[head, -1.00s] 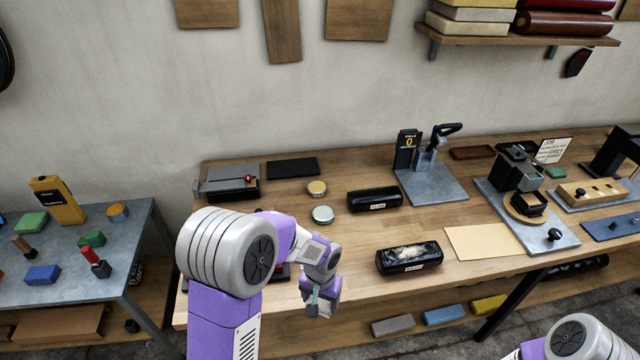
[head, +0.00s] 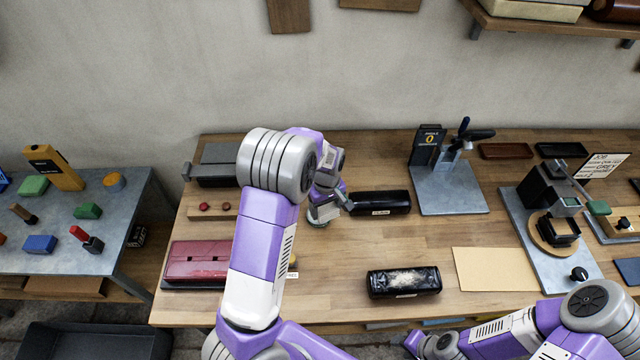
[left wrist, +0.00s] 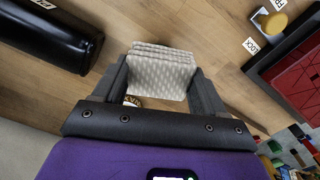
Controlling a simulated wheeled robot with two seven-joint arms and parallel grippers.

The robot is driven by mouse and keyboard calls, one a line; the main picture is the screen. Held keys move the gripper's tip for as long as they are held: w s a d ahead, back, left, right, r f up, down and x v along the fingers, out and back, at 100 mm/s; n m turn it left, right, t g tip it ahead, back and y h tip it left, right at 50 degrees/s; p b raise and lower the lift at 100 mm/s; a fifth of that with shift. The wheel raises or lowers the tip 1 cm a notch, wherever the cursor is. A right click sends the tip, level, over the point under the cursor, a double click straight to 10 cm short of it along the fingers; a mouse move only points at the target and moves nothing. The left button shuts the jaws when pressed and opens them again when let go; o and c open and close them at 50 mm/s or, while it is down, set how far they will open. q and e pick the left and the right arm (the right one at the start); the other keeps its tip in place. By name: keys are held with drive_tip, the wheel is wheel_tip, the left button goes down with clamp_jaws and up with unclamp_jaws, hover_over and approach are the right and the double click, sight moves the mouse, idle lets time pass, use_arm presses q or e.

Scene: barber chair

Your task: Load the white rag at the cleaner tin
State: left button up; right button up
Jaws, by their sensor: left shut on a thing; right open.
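My left gripper (left wrist: 160,85) is shut on the white rag (left wrist: 162,70), a pale, patterned, folded pad held between the two fingers in the left wrist view. In the head view this gripper (head: 326,212) is over the workbench, left of a black roll. A round tin (head: 318,223) is partly hidden right under it. A small brass-coloured rim (left wrist: 132,101) shows below the rag in the left wrist view. I cannot read a label on it. My right gripper (head: 432,346) is at the bottom edge of the head view, away from the rag, partly cut off.
A black roll (head: 380,203) lies right beside the left gripper. A red case (head: 197,262) is on the left, a press stand (head: 447,190) at the back. Bare wood lies between the rolls.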

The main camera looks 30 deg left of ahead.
use_arm(q)
drive_tip(key=shift+w+a+f+n+b, duration=0.35)
drive_tip(key=shift+a+f+n+b, duration=0.3)
drive_tip(key=shift+f, duration=0.15)
drive_tip(key=shift+w+a+f+n+b, duration=0.35)
drive_tip(key=shift+a+f+n+b, duration=0.3)
drive_tip(key=shift+f, duration=0.2)
drive_tip(key=shift+w+a+f+n+b, duration=0.35)
drive_tip(key=shift+a+f+n+b, duration=0.2)
drive_tip(key=shift+f+n, duration=0.2)
use_arm(e)
drive_tip(key=shift+w+f, duration=0.1)
drive_tip(key=shift+f, duration=1.3)
use_arm(q)
drive_tip(key=shift+f+b, duration=0.35)
drive_tip(key=shift+f, duration=0.15)
use_arm(e)
drive_tip(key=shift+f, duration=0.3)
use_arm(q)
drive_tip(key=shift+f, duration=0.1)
use_arm(e)
drive_tip(key=shift+r, duration=0.15)
use_arm(q)
wheel_tip(320, 180, up, 7)
drive_tip(key=p, duration=0.5)
drive_tip(key=shift+p, duration=0.35)
use_arm(e)
wheel_tip(320, 180, up, 5)
drive_tip(key=shift+r, duration=0.2)
